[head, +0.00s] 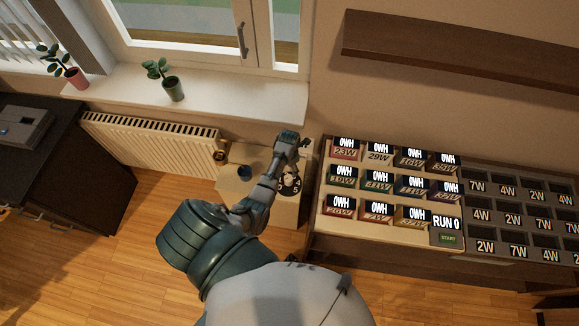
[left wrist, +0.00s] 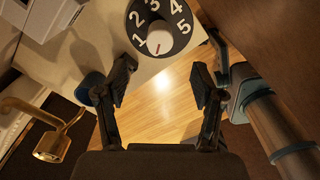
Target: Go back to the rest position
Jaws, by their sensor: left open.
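My left arm reaches up through the middle of the head view. Its gripper (head: 288,145) is over the small white cabinet (head: 235,187) below the window sill. In the left wrist view the two dark fingers of this gripper (left wrist: 160,85) are spread apart, with only wood floor showing between them. The dial also shows in the head view (head: 290,184), beside my forearm. My right gripper is not in view.
A blue knob (head: 244,173) is on the white cabinet. A brass valve (left wrist: 54,144) is by the radiator (head: 150,145). A brown shelf (head: 460,55) hangs above.

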